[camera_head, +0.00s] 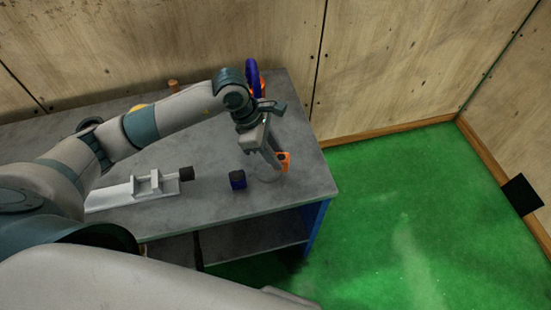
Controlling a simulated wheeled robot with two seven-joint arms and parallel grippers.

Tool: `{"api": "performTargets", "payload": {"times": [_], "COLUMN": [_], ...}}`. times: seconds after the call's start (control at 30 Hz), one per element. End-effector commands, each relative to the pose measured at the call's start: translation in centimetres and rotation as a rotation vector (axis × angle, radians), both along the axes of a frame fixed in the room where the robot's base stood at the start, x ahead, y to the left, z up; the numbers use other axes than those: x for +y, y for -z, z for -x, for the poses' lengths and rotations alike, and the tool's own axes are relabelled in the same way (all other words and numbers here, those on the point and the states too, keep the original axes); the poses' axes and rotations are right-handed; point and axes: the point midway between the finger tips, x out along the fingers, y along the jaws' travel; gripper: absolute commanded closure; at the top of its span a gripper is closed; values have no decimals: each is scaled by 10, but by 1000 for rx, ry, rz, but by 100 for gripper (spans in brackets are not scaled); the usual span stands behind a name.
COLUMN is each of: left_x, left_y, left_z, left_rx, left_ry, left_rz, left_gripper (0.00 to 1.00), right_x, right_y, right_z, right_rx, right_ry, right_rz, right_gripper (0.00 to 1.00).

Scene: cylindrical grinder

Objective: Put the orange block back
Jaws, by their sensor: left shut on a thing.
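The orange block (284,159) is over the right part of the grey workbench (210,200). My left gripper (274,160) comes in from the left, points down and is shut on the orange block. The fingers hide part of the block. I cannot tell whether the block touches the bench top. My right gripper is not in view.
A light grey fixture (145,187) with a dark end lies to the left. A blue and orange object (254,78) stands at the back. Green floor (400,210) lies open to the right.

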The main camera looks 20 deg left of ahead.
Motion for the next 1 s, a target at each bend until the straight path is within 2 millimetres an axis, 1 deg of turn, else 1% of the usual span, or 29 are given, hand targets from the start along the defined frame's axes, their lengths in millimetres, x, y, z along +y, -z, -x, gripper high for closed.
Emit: {"api": "performTargets", "payload": {"times": [0.03, 0.13, 0.2, 0.3, 0.57, 0.73, 0.77, 0.8, 0.83, 1.0], "left_x": [0, 0, 0, 0, 0, 0, 0, 0, 0, 0], "left_y": [4, 16, 24, 31, 32, 36, 35, 35, 35, 35], "left_z": [1, 1, 1, 1, 1, 1, 1, 1, 1, 1], "left_rx": [4, 6, 4, 3, 0, 0, 0, 0, 0, 0], "left_ry": [-2, -2, -1, 0, 0, 0, 0, 0, 0, 0], "left_rz": [-1, -1, -1, -2, -1, -1, -1, -2, -2, -2], "left_gripper": [98, 98, 98, 98, 98, 98, 66, 56, 54, 54], "right_x": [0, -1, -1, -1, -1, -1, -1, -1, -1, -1], "right_y": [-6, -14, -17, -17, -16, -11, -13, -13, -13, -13], "right_z": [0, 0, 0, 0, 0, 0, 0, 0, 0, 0], "right_rx": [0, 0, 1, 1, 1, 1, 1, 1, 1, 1], "right_ry": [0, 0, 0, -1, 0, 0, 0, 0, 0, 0], "right_rz": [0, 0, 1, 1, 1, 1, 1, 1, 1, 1], "right_gripper": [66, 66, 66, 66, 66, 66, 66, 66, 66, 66]}}
